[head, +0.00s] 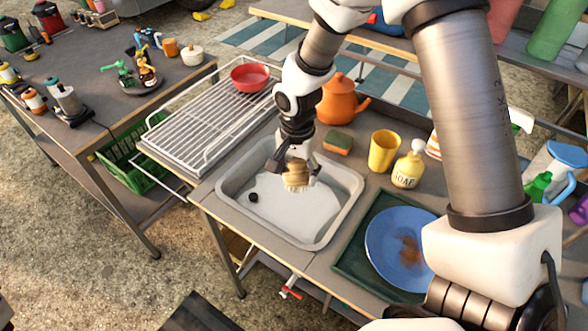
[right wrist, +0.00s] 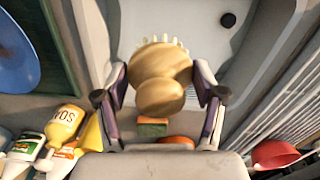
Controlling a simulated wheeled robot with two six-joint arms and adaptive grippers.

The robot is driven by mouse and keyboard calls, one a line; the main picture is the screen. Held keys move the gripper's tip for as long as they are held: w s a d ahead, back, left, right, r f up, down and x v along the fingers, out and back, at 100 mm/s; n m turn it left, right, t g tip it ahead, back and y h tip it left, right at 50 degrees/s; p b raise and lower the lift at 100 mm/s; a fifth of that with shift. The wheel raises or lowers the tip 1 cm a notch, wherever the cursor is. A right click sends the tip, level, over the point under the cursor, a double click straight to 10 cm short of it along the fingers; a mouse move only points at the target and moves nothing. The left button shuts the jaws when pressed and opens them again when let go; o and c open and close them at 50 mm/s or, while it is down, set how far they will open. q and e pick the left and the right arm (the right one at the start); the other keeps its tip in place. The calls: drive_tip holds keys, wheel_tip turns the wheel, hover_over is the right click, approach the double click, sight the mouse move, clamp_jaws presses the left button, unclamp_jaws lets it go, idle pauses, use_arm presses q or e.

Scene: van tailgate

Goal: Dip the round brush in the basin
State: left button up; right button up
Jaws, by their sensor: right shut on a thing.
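The round brush (head: 296,174) has a wooden knob and pale bristles. My right gripper (head: 297,168) is shut on it and holds it over the basin (head: 331,229), bristles down. In the right wrist view the brush (right wrist: 162,75) sits between the two fingers, with some bristles showing past its far edge. The basin is a grey sink with a pale surface inside and a black plug (head: 253,197) at its left. I cannot tell whether the bristles touch what is in the basin. My left gripper is not in view.
A wire drying rack (head: 206,122) with a red bowl (head: 250,76) stands left of the basin. Behind it are an orange teapot (head: 341,103) and a sponge (head: 338,143). A yellow cup (head: 383,151), a soap bottle (head: 408,168) and a stained blue plate (head: 388,245) on a green tray (head: 350,263) are right.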

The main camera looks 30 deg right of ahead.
drive_tip(key=shift+s+a+r, duration=0.1)
drive_tip(key=shift+s+a, duration=0.05)
drive_tip(key=shift+s, duration=0.35)
drive_tip(key=shift+s+a+r, duration=0.1)
drive_tip(key=shift+s, duration=0.35)
drive_tip(key=shift+s+f+b, duration=0.1)
drive_tip(key=shift+f+b, duration=0.3)
drive_tip(key=shift+b, duration=0.2)
drive_tip(key=f+b, duration=0.1)
drive_tip(key=f, duration=0.1)
drive_tip(key=w+f+b, duration=0.1)
drive_tip(key=shift+w+d+f+b, duration=0.1)
drive_tip(key=shift+d+f+b, duration=0.1)
drive_tip(key=shift+f+b, duration=0.15)
wheel_tip(320, 180, down, 11)
drive_tip(key=b, duration=0.8)
drive_tip(key=shift+a, duration=0.1)
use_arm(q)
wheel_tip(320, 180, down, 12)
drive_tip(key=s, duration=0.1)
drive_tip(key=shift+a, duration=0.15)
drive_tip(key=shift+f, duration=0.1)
use_arm(e)
wheel_tip(320, 180, up, 15)
drive_tip(key=p, duration=1.2)
drive_tip(key=shift+f, duration=0.1)
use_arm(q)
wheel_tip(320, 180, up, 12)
use_arm(e)
drive_tip(key=shift+s, duration=0.2)
